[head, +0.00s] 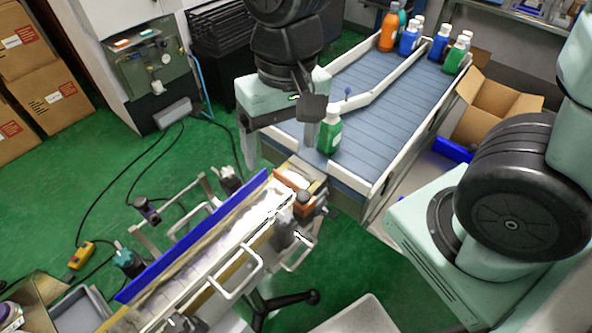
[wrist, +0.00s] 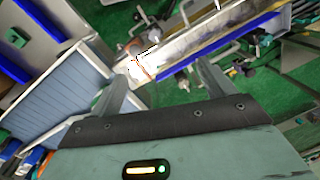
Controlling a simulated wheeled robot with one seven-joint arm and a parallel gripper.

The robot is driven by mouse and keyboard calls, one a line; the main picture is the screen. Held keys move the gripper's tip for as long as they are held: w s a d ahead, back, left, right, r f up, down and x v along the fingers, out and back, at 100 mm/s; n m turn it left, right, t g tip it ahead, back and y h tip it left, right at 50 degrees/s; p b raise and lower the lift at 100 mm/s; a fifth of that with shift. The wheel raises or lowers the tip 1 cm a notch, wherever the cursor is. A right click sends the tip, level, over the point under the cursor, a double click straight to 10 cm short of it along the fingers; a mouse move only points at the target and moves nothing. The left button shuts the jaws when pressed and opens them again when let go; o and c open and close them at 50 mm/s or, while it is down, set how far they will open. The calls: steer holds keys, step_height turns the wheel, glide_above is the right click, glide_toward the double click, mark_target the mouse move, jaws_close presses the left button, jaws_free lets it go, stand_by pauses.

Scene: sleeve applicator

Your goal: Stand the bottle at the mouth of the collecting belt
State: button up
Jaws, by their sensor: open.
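A green bottle (head: 330,132) with a white cap stands upright on the near end of the wide blue-grey collecting belt (head: 360,98). The belt also shows in the wrist view (wrist: 50,92). My gripper (head: 280,155) is open above the belt's near left corner, with one finger at the left and the other just left of the bottle. I cannot tell whether that finger touches the bottle. In the wrist view, my gripper (wrist: 157,74) has its fingers wide apart with nothing between them. I cannot clearly pick out the bottle in the wrist view.
A narrow conveyor (head: 215,262) with a blue side rail (head: 190,238) meets the belt's mouth. A white guide rail (head: 397,72) runs over the belt. Several bottles, including an orange bottle (head: 388,32), stand at its far end. An open cardboard box (head: 492,112) is at the right.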

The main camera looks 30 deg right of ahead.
steer(key=s+a+n, duration=0.1)
steer(key=s+n, duration=0.6)
steer(key=shift+a+r, duration=0.2)
steer(key=shift+a, duration=0.15)
steer(key=shift+f+b, duration=0.85)
steer(key=shift+b, duration=0.05)
steer(key=shift+c, duration=0.2)
